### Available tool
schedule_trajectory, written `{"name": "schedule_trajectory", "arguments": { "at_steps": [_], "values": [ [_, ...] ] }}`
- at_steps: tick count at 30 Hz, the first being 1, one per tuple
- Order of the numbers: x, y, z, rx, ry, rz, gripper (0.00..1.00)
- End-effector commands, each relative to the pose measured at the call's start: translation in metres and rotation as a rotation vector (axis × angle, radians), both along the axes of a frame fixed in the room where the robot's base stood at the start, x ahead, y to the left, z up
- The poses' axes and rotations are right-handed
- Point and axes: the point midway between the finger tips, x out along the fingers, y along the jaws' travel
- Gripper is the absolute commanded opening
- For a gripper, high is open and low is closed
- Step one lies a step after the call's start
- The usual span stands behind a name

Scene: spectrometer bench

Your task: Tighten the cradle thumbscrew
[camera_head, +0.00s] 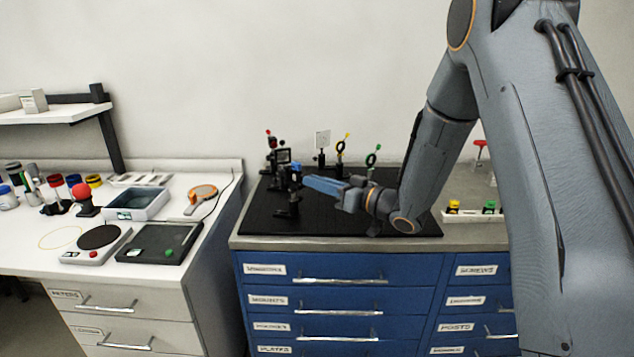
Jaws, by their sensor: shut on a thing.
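The fingers are shut at the mount's upper right side. The cradle thumbscrew between the fingertips is too small and too covered to make out. A small blue knob (296,167) shows just above the fingertips, at the top of the mount. I cannot tell how far the screw is turned.
Behind stand a dark mount with red knobs (271,150), a white square plate (322,139), a yellow-topped ring mount (341,154) and a green-topped ring mount (371,157). A tray of capped bottles (472,216) lies right. The board's front left is clear.

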Motion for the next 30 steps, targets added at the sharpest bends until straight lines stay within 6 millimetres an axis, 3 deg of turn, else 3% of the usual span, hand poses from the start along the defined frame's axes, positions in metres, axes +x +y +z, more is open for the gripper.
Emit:
{"name": "schedule_trajectory", "arguments": {
  "at_steps": [11, 12, 15, 24, 30],
  "values": [
    [0.000, -0.001, -0.001, 0.001, 0.004, -0.002, 0.00],
    [0.000, -0.001, -0.001, 0.001, 0.004, -0.002, 0.18],
    [0.000, 0.000, -0.001, 0.001, 0.004, -0.001, 0.32],
    [-0.001, -0.002, 0.000, 0.002, 0.003, -0.001, 0.32],
    [-0.012, -0.021, -0.001, 0.002, 0.002, -0.004, 0.32]
  ]
}}
